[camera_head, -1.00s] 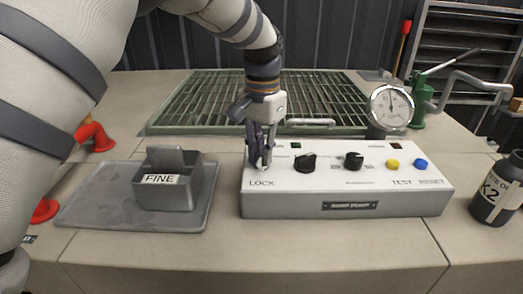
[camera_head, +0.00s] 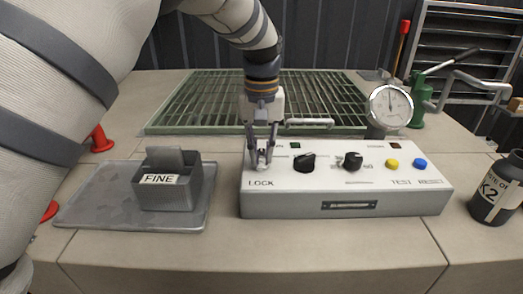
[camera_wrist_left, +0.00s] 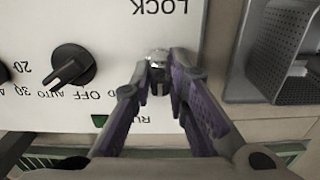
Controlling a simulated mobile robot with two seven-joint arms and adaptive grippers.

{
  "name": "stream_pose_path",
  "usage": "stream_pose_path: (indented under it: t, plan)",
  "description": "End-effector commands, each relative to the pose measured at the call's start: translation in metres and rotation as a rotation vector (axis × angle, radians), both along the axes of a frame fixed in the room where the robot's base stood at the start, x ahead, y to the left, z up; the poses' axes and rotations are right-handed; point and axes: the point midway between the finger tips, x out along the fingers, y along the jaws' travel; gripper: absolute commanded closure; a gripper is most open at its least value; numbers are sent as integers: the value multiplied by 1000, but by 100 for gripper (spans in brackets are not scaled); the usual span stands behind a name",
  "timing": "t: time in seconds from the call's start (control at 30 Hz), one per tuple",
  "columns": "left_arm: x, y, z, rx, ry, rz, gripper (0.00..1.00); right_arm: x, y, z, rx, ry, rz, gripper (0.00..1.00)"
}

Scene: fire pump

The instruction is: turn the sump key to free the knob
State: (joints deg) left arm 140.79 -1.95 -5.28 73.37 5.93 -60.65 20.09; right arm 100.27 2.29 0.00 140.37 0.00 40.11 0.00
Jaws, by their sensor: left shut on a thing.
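The sump panel (camera_head: 347,207) is a white-topped grey box with LOCK printed at its left end. My left gripper (camera_head: 262,164) points down at that end, just behind the LOCK label. In the left wrist view, my left gripper (camera_wrist_left: 159,88) has its fingertips closed around a small metal key (camera_wrist_left: 158,58) at the lock. The key is mostly hidden by the fingers. A black knob (camera_head: 304,163) stands to the right of the lock, and it also shows in the left wrist view (camera_wrist_left: 73,67) with OFF and AUTO marks. My right gripper is not in view.
A second black knob (camera_head: 352,161), a yellow button (camera_head: 392,163) and a blue button (camera_head: 420,163) sit farther right. A gauge (camera_head: 390,105) stands behind the panel. A box marked FINE (camera_head: 172,185) on a tray (camera_head: 95,205) is left. A dark bottle (camera_head: 497,190) stands right.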

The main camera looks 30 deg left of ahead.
Motion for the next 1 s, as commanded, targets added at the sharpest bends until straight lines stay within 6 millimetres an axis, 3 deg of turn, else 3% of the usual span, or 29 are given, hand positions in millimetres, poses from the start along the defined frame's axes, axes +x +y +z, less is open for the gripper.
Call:
stream_pose_path:
  t: [0.57,0.6,0.67,1.0]
  plan:
    - [0,0,0,0,0,26,100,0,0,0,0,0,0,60]
    - [0,0,0,-1,0,26,76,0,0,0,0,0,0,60]
    - [0,0,0,0,0,26,65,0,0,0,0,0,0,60]
    - [0,0,6,0,-1,25,65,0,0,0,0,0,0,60]
